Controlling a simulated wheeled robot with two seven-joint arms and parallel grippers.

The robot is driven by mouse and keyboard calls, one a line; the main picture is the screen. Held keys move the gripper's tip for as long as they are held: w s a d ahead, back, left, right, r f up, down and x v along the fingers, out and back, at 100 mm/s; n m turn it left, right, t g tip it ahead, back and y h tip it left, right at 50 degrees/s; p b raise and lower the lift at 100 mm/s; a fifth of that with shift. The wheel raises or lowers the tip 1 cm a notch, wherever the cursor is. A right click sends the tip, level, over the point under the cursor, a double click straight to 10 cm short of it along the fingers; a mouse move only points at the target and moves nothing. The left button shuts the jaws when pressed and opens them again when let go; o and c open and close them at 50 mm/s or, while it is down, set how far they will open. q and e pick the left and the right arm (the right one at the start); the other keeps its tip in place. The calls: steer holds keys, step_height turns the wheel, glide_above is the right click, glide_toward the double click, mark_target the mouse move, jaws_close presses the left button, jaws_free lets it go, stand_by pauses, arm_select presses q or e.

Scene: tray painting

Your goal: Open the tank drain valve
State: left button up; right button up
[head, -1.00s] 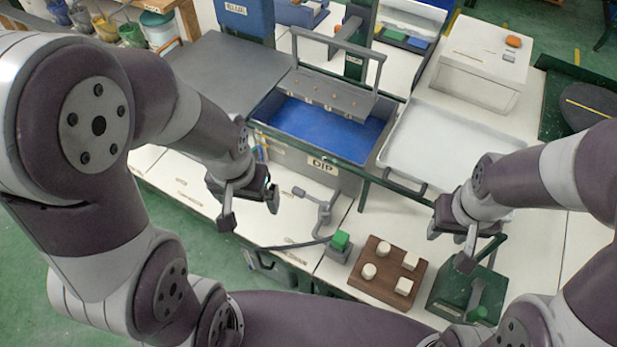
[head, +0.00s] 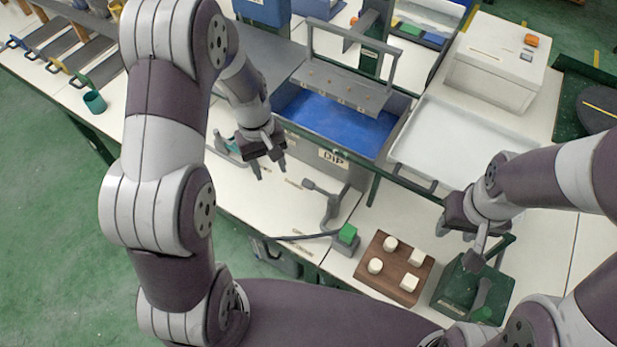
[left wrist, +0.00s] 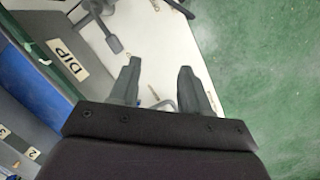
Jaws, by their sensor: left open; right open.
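The tank (head: 348,165), labelled DIP, holds blue liquid. A grey valve-like fitting with a lever (head: 312,187) stands at its front, and a dark hose runs near its foot. I take this for the drain valve; whether it is open or shut I cannot tell. The lever also shows in the left wrist view (left wrist: 114,43), left of and beyond the fingers. My left gripper (head: 270,172) is open and empty, left of the lever and apart from it; its fingers also show in the left wrist view (left wrist: 160,68). My right gripper (head: 458,245) is open above the green stand.
A wooden board (head: 378,266) carries several white pegs. A green stand (head: 448,296) is under my right gripper. A white tray (head: 455,140) lies right of the tank. The counter's front left is mostly clear.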

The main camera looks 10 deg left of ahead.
mark_target(308, 182)
arm_select(q)
steer(key=w+d+n+h, duration=0.2)
steer(key=w+n+h, duration=0.1)
steer(key=w+n, duration=0.45)
steer(key=shift+n, duration=0.25)
steer(key=x, duration=0.4)
steer(key=p+x, duration=0.1)
steer(key=x, duration=0.3)
steer(key=p+x, duration=0.1)
steer(key=x, duration=0.3)
steer(key=shift+s+d+f, duration=0.15)
steer(key=shift+s+f, duration=0.05)
steer(key=shift+s, duration=0.1)
jaws_close()
